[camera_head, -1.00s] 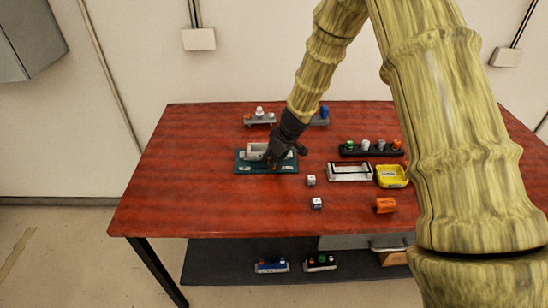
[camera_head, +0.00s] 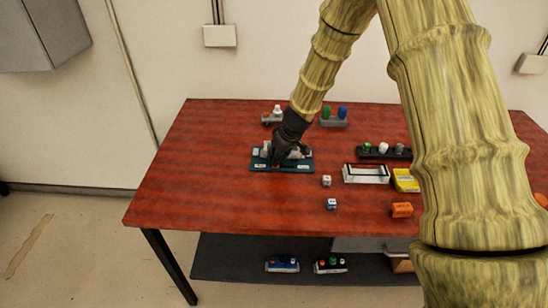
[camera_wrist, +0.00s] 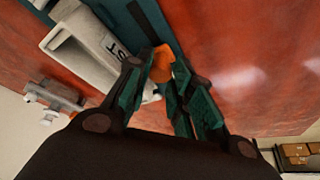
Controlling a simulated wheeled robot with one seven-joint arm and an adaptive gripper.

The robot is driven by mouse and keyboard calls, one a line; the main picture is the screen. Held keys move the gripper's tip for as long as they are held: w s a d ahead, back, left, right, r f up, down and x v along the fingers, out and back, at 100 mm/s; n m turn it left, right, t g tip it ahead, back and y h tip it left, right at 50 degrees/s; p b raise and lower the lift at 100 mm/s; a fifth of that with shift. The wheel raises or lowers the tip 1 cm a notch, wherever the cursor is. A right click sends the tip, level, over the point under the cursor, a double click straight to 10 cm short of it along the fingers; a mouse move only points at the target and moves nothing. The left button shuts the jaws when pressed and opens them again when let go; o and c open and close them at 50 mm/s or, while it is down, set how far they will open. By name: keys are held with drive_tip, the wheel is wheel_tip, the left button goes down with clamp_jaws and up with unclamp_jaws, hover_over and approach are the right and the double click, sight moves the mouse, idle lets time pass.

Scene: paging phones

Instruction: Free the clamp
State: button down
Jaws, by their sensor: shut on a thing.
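A teal board (camera_head: 300,168) lies on the red table and carries a pale grey block with a dark-lettered label (camera_wrist: 98,38). My gripper (camera_wrist: 162,78) is down at the board, beside the block. Its dark green fingers are shut on a small orange part (camera_wrist: 162,60), which I take to be the clamp's handle. The rest of the clamp is hidden by the fingers. In the head view my gripper (camera_head: 278,162) covers the board's middle.
Racks with coloured pieces stand behind. The table's left side is clear.

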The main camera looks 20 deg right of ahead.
drive_tip(key=c, duration=1.7)
unclamp_jaws()
drive_tip(key=shift+a, duration=0.1)
drive_tip(key=shift+o, duration=0.9)
drive_tip(key=shift+w+a, duration=0.15)
drive_tip(key=shift+a, duration=0.05)
drive_tip(key=shift+d, duration=0.1)
drive_tip(key=shift+d+r, duration=0.15)
drive_tip(key=v, duration=1.1)
drive_tip(key=shift+s+r, duration=0.25)
drive_tip(key=shift+r, duration=0.05)
